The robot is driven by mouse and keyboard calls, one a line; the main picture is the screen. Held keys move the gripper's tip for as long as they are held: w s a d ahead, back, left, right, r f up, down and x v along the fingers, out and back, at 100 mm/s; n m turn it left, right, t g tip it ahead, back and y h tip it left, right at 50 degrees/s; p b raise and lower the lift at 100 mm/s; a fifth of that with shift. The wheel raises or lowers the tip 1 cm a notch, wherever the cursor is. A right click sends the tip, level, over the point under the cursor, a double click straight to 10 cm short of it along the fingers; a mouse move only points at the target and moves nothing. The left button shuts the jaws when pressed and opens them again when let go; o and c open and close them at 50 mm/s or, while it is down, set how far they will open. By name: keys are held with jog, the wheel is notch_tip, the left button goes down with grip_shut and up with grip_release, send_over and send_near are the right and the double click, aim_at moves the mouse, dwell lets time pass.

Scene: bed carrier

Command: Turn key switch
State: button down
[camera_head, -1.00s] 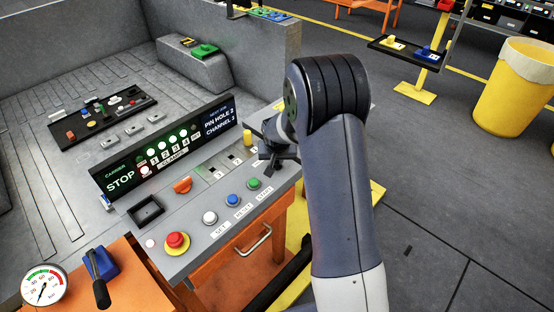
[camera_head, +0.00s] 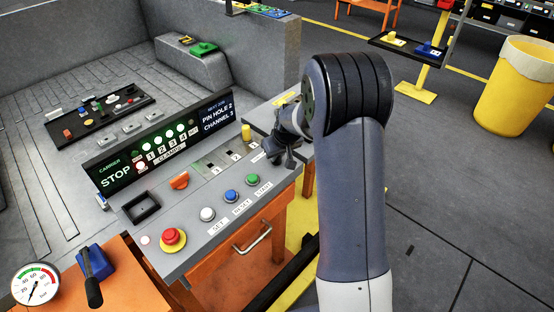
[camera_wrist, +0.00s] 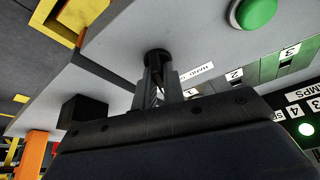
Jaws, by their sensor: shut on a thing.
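The grey control panel (camera_head: 225,222) stands in front of me. My gripper (camera_head: 284,160) is at its right end, pointing down beyond the green button (camera_head: 252,179). In the wrist view my gripper (camera_wrist: 158,78) is shut on a small part at a dark round fitting, the key switch (camera_wrist: 157,56), on the panel face. A pale sliver, perhaps the key, shows between the fingers. The fingers hide most of the switch, so its turn angle cannot be told. A partly covered label (camera_wrist: 195,73) lies beside it.
The panel has a red mushroom button (camera_head: 173,238), white and blue buttons, an orange knob (camera_head: 179,180) and small numbered switches. The display (camera_head: 165,150) behind reads STOP and PIN HOLE 2, CHANNEL 3. A yellow peg (camera_head: 246,131) stands near my gripper. Open floor lies to the right.

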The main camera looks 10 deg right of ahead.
jog(key=n+b, duration=0.1)
jog(key=n+y+b, duration=0.1)
jog(key=b, duration=0.1)
jog(key=shift+w+d+f+n, duration=0.1)
jog(key=shift+f+n, duration=0.2)
jog(key=n+g+y+b, duration=0.1)
jog(key=n+b, duration=0.2)
jog(key=shift+r+n+b, duration=0.15)
jog(key=shift+n+b, duration=0.15)
jog(key=n+g+b, duration=0.1)
jog(key=n, duration=0.2)
jog(key=shift+w+d+r+y, duration=0.1)
jog(key=shift+y, duration=0.3)
jog(key=shift+n+g, duration=0.7)
jog(key=shift+n, duration=1)
jog(key=shift+r, duration=0.1)
jog(key=c, duration=1.5)
grip_release()
